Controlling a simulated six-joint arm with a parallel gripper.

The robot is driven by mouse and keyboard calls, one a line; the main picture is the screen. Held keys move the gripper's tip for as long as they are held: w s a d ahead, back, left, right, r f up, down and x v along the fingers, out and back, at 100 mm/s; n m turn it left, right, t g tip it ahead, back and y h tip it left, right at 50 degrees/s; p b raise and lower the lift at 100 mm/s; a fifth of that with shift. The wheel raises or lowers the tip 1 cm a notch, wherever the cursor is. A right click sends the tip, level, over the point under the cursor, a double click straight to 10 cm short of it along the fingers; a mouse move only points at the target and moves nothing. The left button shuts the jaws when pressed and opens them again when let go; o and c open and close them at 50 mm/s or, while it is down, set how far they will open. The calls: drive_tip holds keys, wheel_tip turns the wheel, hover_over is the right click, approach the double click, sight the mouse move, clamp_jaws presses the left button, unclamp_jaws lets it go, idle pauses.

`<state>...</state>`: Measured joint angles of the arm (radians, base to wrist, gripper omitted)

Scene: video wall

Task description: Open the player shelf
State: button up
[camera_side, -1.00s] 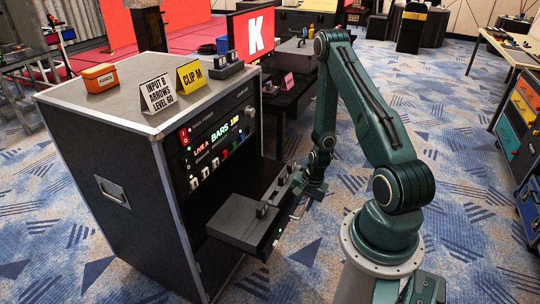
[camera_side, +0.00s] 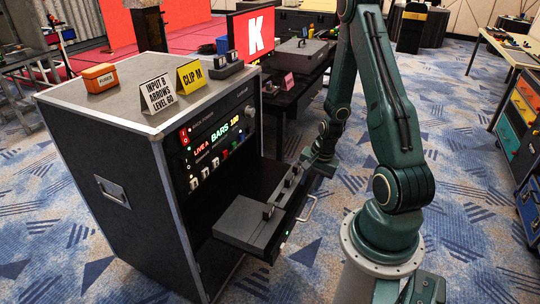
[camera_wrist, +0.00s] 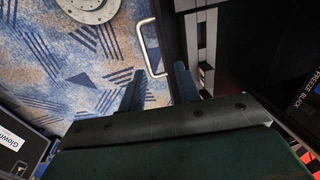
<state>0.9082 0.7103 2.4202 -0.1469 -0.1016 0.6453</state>
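The player shelf (camera_side: 285,232) stands drawn out from the front of the black rack case (camera_side: 130,190). Dark player units (camera_side: 245,222) sit on it. Its pale metal handle (camera_side: 307,208) is on the shelf's outer front. My gripper (camera_side: 318,168) is at the far end of the shelf, beyond the handle in the side view; its fingers are hard to make out there. In the wrist view my gripper (camera_wrist: 158,78) has its two fingers apart. The handle (camera_wrist: 145,48) shows ahead between them, with nothing gripped.
An orange box (camera_side: 100,77), a white sign (camera_side: 158,95) and a yellow sign (camera_side: 190,77) stand on the case top. A black table (camera_side: 290,95) with equipment is behind my arm. Open carpet (camera_side: 300,265) lies in front of the shelf.

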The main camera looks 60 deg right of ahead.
drive_tip(key=shift+s+r, duration=0.25)
drive_tip(key=shift+r, duration=0.85)
drive_tip(key=shift+w+r, duration=0.1)
